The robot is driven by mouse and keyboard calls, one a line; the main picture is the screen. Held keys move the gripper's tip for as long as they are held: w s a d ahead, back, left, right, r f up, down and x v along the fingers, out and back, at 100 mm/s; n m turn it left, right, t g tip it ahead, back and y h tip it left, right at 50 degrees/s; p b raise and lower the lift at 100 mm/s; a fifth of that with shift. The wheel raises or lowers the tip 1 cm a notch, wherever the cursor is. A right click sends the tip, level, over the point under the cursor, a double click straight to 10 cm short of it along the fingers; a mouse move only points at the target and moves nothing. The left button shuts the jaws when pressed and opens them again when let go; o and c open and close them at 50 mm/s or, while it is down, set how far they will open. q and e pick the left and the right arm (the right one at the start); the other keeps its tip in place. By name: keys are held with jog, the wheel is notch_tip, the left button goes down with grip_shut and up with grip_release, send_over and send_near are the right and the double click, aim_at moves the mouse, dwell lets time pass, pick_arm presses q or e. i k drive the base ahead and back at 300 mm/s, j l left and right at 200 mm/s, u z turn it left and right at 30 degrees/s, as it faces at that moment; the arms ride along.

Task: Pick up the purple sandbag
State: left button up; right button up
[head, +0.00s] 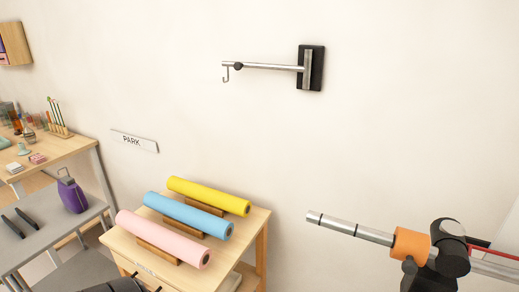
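The purple sandbag (73,197) is a plump bag with a dark loop handle on top. It sits upright on the right part of a grey table (55,226) at the left of the head view. A dark part with thin prongs, perhaps my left gripper (146,282), shows at the bottom edge, mostly cut off. It is in front of the wooden stand and apart from the sandbag. I cannot tell whether it is open or shut. My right gripper is not in view.
Two dark bars (20,223) lie left of the sandbag. A wooden stand (256,222) with yellow, blue and pink rolls is right of the table. A metal rod with an orange collar (410,243) juts in at right. A hook arm (265,67) is on the wall.

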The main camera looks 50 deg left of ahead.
aim_at(74, 199)
jog(key=u, duration=2.75)
jog(key=i+j+u, duration=0.1)
jog(key=i+j+z, duration=0.1)
jog(key=i+j, duration=0.15)
jog(key=i+j+z, duration=0.15)
jog(key=j, duration=0.25)
jog(key=i+j+z, duration=0.1)
jog(key=i+j, duration=0.15)
jog(key=j, duration=0.15)
jog(key=i+j+z, duration=0.1)
jog(key=j, duration=0.25)
jog(key=i, duration=0.1)
